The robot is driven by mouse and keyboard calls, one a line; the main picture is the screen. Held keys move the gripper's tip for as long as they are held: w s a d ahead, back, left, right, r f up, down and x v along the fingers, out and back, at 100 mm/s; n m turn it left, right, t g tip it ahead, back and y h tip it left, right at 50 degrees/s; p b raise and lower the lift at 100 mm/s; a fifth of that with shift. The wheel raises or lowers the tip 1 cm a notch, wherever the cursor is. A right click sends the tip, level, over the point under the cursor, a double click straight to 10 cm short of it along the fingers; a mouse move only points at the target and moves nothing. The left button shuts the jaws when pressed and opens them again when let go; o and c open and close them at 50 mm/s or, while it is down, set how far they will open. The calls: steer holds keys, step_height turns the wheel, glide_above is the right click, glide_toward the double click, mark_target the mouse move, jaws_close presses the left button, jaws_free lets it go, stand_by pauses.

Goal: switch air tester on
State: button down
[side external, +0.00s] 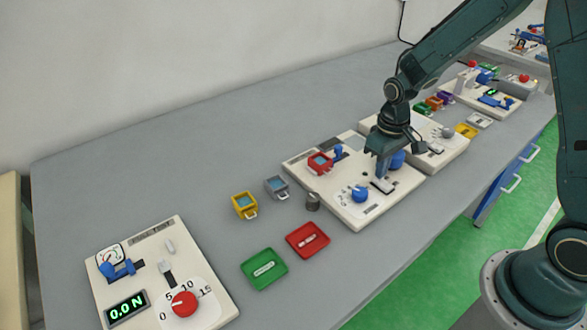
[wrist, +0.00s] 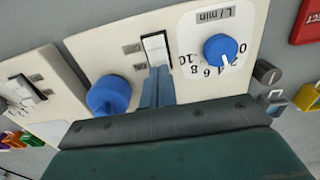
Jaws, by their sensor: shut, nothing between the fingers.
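The air tester (side external: 343,203) is a white panel in the middle of the bench, and its face fills much of the wrist view (wrist: 190,60). Its white rocker switch (wrist: 155,48) in a dark frame also shows in the side view (side external: 382,186). A blue L/min dial (wrist: 220,49) is on one side of the switch and a larger blue knob (wrist: 109,95) on the other. My gripper (wrist: 158,72) is shut and empty, pointing down, its fingertips at the switch's near end. I cannot tell whether they touch it. It also shows in the side view (side external: 381,176).
Grey (side external: 277,187) and yellow (side external: 244,205) boxes, a dark cylinder (side external: 312,202), red (side external: 307,240) and green (side external: 264,268) trays stand left. A force tester (side external: 143,254) reads 0.0 N.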

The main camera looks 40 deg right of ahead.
steer(key=shift+f, duration=0.5)
stand_by(0.5)
steer(key=shift+r, duration=3.5)
steer(key=shift+r, duration=0.1)
steer(key=s+a+r+t, duration=0.3)
steer(key=s+r, duration=0.5)
steer(key=r, duration=0.4)
steer(key=s+a+r+t, duration=0.1)
steer(key=s+r, duration=0.3)
steer(key=s, duration=0.8)
steer(key=shift+r+t, duration=0.35)
steer(key=shift+t, duration=0.45)
